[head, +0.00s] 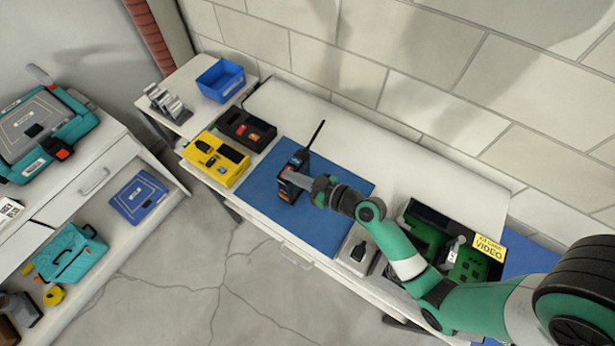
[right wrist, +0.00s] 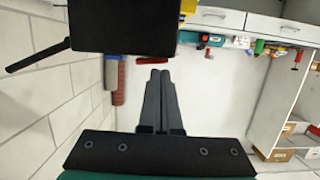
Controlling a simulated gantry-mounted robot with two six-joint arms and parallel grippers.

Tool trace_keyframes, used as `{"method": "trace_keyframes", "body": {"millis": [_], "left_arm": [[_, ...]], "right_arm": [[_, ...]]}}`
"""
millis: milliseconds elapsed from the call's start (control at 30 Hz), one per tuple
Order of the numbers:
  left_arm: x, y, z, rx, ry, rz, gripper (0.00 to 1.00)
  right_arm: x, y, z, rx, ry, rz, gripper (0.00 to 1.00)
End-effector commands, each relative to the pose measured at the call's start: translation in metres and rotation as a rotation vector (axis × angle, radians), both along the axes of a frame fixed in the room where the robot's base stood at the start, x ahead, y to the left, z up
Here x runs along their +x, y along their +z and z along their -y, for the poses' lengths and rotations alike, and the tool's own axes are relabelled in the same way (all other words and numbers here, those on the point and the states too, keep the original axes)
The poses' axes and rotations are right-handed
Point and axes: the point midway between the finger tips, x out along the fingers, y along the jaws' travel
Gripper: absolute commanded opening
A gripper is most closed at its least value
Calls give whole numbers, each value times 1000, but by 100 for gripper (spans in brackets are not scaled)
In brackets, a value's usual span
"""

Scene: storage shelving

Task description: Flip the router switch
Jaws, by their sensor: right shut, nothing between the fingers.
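The router (head: 302,158) is a small black box with an upright antenna, standing on a blue mat on the white bench in the head view. In the right wrist view the router (right wrist: 123,28) is a dark block at the top, with its antenna pointing left. My right gripper (head: 291,178) reaches in from the right, its fingers at the router's near side. In the right wrist view the right gripper (right wrist: 160,74) is shut and empty, its tips just below the router in the picture. I cannot tell whether they touch it. The switch cannot be made out. My left gripper is out of view.
A yellow device (head: 215,160) and a dark device (head: 246,130) stand left of the blue mat (head: 335,232). A blue bin (head: 221,80) is at the back left. A green circuit board (head: 425,238) lies to the right. The mat's front part is clear.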

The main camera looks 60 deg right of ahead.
Motion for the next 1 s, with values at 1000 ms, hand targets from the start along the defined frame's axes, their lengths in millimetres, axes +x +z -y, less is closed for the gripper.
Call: {"method": "trace_keyframes", "body": {"millis": [1000], "left_arm": [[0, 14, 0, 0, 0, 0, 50]], "right_arm": [[-95, 58, -6, -2, 7, 6, 0]]}}
